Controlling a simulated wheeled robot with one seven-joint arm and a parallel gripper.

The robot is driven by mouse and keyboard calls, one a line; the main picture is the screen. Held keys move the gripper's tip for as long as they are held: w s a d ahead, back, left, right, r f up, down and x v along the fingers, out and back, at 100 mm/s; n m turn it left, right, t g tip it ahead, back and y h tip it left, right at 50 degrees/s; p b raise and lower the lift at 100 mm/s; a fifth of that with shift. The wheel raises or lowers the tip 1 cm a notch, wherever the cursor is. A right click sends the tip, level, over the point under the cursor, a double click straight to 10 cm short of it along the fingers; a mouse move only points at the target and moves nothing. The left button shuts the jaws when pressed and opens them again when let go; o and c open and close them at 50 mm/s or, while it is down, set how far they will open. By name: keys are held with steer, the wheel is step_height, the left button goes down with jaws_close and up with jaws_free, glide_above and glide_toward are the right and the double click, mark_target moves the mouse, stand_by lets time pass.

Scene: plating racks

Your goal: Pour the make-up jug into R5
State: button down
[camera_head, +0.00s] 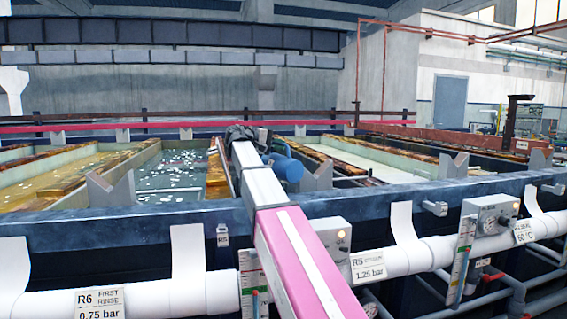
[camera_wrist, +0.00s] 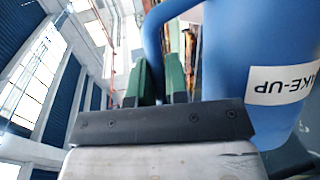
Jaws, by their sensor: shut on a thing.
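The blue make-up jug (camera_head: 284,167) is at the end of my outstretched arm, above the tank area behind the dark blue front rail. In the wrist view the jug (camera_wrist: 245,60) fills the right side, its white label reading upside down. My gripper (camera_wrist: 161,78) has green fingers, shut on the jug's handle (camera_wrist: 153,35). In the head view my gripper (camera_head: 246,135) is partly hidden behind my wrist. The jug looks tilted there; its mouth and contents are not clear. The R5 plate (camera_head: 367,266) reads 1.25 bar and hangs on the white pipe, right of my arm.
The R6 plate (camera_head: 99,302) is on the pipe at left. A tank of greenish liquid (camera_head: 165,172) with pale floating bits lies left of my gripper. Pale V-shaped supports (camera_head: 112,189) stand along the front rail (camera_head: 130,222). A gauge box (camera_head: 490,216) is at right.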

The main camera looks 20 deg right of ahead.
steer(key=shift+s+d+r+m+t+y, duration=0.1)
steer(key=shift+s+d+m+t+y, duration=0.2)
steer(key=shift+s+m, duration=0.4)
steer(key=shift+s+d+r+m+t+y, duration=0.15)
steer(key=shift+s+d+m, duration=0.25)
steer(key=shift+s, duration=0.6)
steer(key=shift+s+d+r+m+t+y, duration=0.2)
steer(key=shift+s+d+m+t+y, duration=0.15)
steer(key=shift+s+m, duration=0.3)
steer(key=shift+s+d+r+m+t+y, duration=0.2)
steer(key=shift+s+d+m+t+y, duration=0.1)
steer(key=shift+s+m, duration=0.3)
steer(key=shift+s+d+f+m+t+y, duration=0.15)
steer(key=shift+s+f+m+t+y, duration=0.15)
steer(key=shift+m, duration=0.2)
steer(key=shift+s+d+f+m+t+y, duration=0.1)
steer(key=shift+s+m+t+y, duration=0.1)
steer(key=shift+s+m+t, duration=0.25)
